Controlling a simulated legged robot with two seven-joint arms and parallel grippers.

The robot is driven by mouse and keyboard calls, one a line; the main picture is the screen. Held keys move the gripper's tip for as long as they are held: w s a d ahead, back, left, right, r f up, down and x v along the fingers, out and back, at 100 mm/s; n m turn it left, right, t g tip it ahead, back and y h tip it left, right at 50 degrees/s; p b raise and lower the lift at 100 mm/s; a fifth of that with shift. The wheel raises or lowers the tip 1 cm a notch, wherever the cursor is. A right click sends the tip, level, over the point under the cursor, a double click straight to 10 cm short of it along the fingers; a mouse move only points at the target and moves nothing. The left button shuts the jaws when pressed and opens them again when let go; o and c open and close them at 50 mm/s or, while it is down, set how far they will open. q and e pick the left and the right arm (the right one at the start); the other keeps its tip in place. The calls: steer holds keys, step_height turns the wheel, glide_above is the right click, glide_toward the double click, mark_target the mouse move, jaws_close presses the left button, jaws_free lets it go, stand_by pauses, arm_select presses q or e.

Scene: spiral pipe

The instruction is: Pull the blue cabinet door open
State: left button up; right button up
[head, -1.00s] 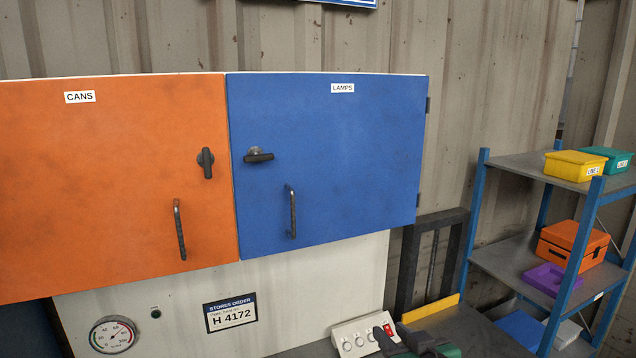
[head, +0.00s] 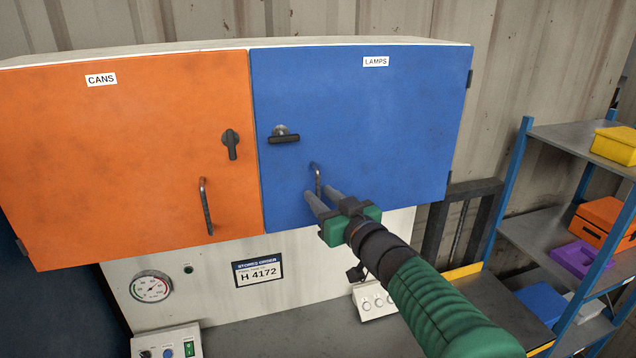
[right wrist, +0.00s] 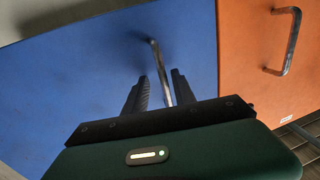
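The blue cabinet door (head: 380,130), labelled LAMPS, looks closed, flush with the cabinet front; its hinges are on the right edge. Its metal bar handle (head: 318,175) is upright near the lower left. A dark knob (head: 284,136) above the handle has its lever turned horizontal. My right gripper (head: 322,192) is at the lower part of the handle. In the right wrist view the handle (right wrist: 158,65) runs between the two fingers (right wrist: 161,88), which stand apart with gaps visible beside the bar. My left gripper is not in view.
The orange door (head: 120,160), labelled CANS, is closed beside it, with its own handle (head: 206,206) and upright knob (head: 231,144). Below are a gauge (head: 151,287) and a switch box (head: 373,300). A shelf unit (head: 560,140) with boxes stands at the right.

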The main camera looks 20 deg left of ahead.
steer(key=shift+a+r, duration=0.3)
steer(key=shift+a, duration=0.25)
steer(key=shift+w+a+f, duration=0.2)
steer(key=shift+w, duration=0.1)
jaws_close()
steer(key=shift+s, duration=0.1)
steer(key=shift+d+r, duration=0.1)
steer(key=shift+r, duration=0.15)
stand_by(0.5)
